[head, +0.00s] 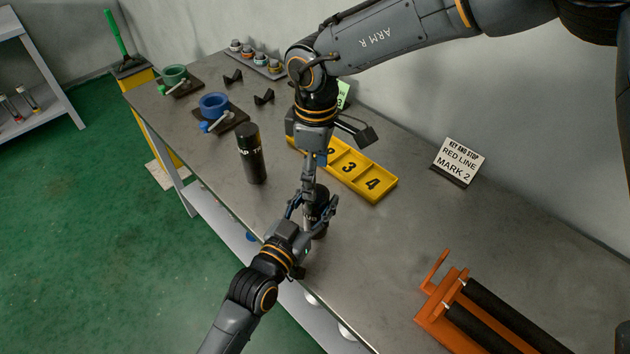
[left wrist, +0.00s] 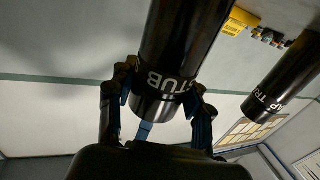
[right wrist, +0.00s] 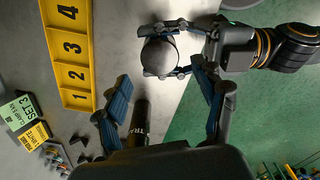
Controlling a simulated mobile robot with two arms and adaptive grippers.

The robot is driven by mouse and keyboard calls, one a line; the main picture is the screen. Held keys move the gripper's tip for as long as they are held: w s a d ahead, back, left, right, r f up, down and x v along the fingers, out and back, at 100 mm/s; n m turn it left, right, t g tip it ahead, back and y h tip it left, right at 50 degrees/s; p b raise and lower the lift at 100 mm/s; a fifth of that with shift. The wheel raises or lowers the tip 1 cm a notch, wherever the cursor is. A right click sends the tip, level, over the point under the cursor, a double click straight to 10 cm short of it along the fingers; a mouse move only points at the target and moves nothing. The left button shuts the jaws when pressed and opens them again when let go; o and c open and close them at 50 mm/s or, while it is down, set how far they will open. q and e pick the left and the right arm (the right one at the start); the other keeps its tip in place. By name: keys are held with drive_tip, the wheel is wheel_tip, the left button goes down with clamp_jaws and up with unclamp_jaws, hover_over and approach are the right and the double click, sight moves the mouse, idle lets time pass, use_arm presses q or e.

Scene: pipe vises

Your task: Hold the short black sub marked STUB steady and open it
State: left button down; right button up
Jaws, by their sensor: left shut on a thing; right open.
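The short black sub marked STUB (head: 318,207) stands upright near the front edge of the bench, partly hidden by my grippers. Its white lettering shows in the left wrist view (left wrist: 172,82). My left gripper (head: 311,207) is shut on its side, with a finger on each side (left wrist: 163,100). My right gripper (head: 309,182) is above it, pointing down, open and empty. In the right wrist view, the sub's dark round top (right wrist: 159,56) lies beyond the open fingers (right wrist: 160,88), apart from them. A taller black cylinder (head: 251,155), its lettering partly readable as "TRAP", stands to the left.
A yellow numbered tray (head: 378,190) lies behind the sub. Blue (head: 213,106) and green (head: 174,75) vises stand at the far left. An orange roller stand (head: 450,322) is at front right. A sign card (head: 459,160) reads RED LINE MARK 2. The bench between is clear.

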sight(316, 214)
drive_tip(key=shift+r+m, duration=0.5)
drive_tip(key=shift+r, duration=0.1)
drive_tip(key=shift+m, duration=0.3)
wheel_tip(316, 214, down, 8)
drive_tip(key=shift+r, duration=0.2)
drive_tip(key=c, duration=1.2)
drive_tip(key=n, duration=0.3)
drive_tip(key=o, duration=1.3)
